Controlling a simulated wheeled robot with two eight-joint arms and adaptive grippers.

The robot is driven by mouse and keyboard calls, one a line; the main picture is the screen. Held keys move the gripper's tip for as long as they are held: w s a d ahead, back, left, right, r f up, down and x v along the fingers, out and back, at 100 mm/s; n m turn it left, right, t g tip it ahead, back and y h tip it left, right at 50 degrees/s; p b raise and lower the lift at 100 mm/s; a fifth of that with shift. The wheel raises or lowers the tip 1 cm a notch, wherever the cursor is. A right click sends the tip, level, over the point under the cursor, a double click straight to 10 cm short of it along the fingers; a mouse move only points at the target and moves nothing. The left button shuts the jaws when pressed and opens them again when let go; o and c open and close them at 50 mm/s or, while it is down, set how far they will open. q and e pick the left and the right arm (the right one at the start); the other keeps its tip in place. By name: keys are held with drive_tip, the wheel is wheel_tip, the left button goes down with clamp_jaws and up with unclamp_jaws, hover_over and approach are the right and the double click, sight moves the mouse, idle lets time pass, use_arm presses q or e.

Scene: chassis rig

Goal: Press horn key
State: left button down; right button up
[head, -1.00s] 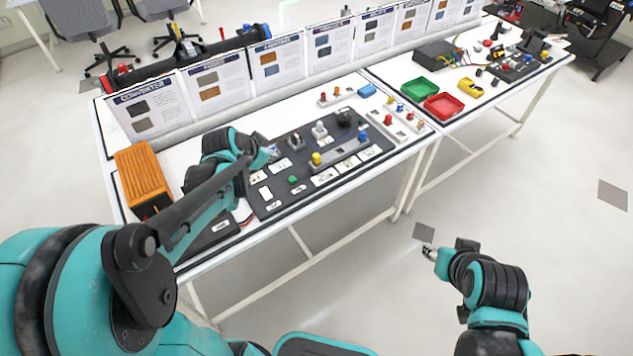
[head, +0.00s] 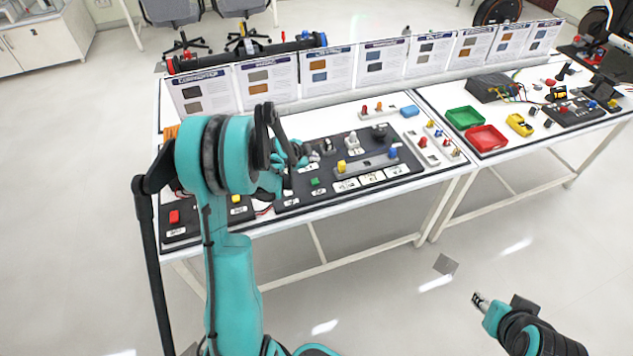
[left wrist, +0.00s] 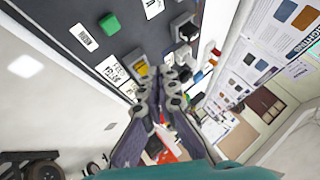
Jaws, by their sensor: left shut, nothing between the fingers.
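A dark control panel (head: 322,200) lies on the front table with several keys and switches; its labels are too small to read, so I cannot tell which key is the horn. It has a green key (head: 314,182), a yellow key (head: 341,166) and a blue key (head: 392,153). The left wrist view shows the green key (left wrist: 110,24) and a yellow key (left wrist: 141,69). My left gripper (head: 309,153) is shut and empty over the panel's left part; its fingertips (left wrist: 165,75) appear near the yellow key in the wrist view. My right gripper (head: 480,299) hangs clear of the table, at lower right.
Upright information sheets (head: 327,73) line the table's back. Green (head: 465,117) and red (head: 487,139) trays stand on the right table. My left arm hides part of the left table.

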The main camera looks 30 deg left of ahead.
use_arm(q)
drive_tip(key=b, duration=0.6)
hover_over(314, 182)
wheel_tip(314, 182, down, 8)
drive_tip(key=shift+s+r, duration=0.1)
drive_tip(key=shift+r, duration=0.05)
drive_tip(key=shift+f, duration=0.6)
drive_tip(key=shift+f+b, duration=0.1)
drive_tip(key=shift+b, duration=0.25)
drive_tip(key=shift+f+b, duration=0.3)
drive_tip(key=shift+b, duration=0.05)
drive_tip(key=shift+f+b, duration=0.45)
idle(0.9)
drive_tip(key=shift+r, duration=0.1)
drive_tip(key=shift+r+p, duration=0.55)
drive_tip(key=shift+r, duration=0.25)
